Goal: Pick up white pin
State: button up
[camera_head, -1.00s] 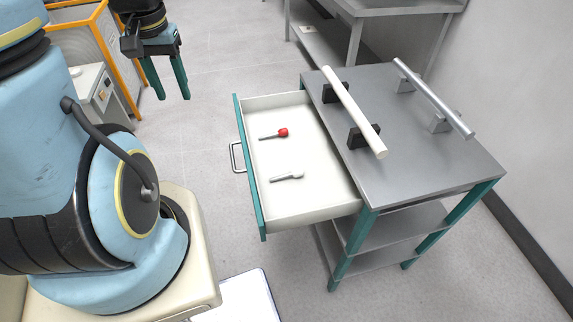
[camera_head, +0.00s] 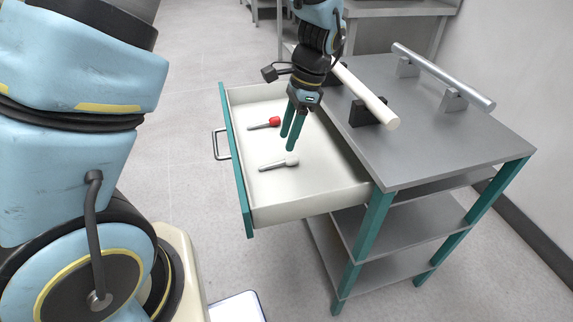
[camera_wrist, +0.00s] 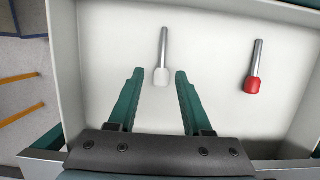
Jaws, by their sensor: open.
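The white pin (camera_head: 279,164) lies flat in the open drawer (camera_head: 262,216), a metal shaft with a white head. In the wrist view the white pin (camera_wrist: 162,62) shows with its white head between the fingertips and its shaft pointing away beyond them. My gripper (camera_head: 287,142) is open and empty, pointing down above the drawer; in the wrist view my gripper (camera_wrist: 158,76) has one finger on each side of the pin's head, apart from it. How high the fingertips are above the pin is hard to tell.
A red-headed pin (camera_head: 265,124) lies nearby in the drawer; the wrist view shows it (camera_wrist: 254,70) to the right. The drawer walls surround both pins. A metal cart top (camera_head: 420,125) carries a white rod (camera_head: 366,93) and a metal rod (camera_head: 440,75) on the right.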

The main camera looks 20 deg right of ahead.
aim_at(279, 162)
jog(key=x, duration=0.7)
jog(key=shift+w+f, duration=0.25)
grip_shut()
dwell(0.4)
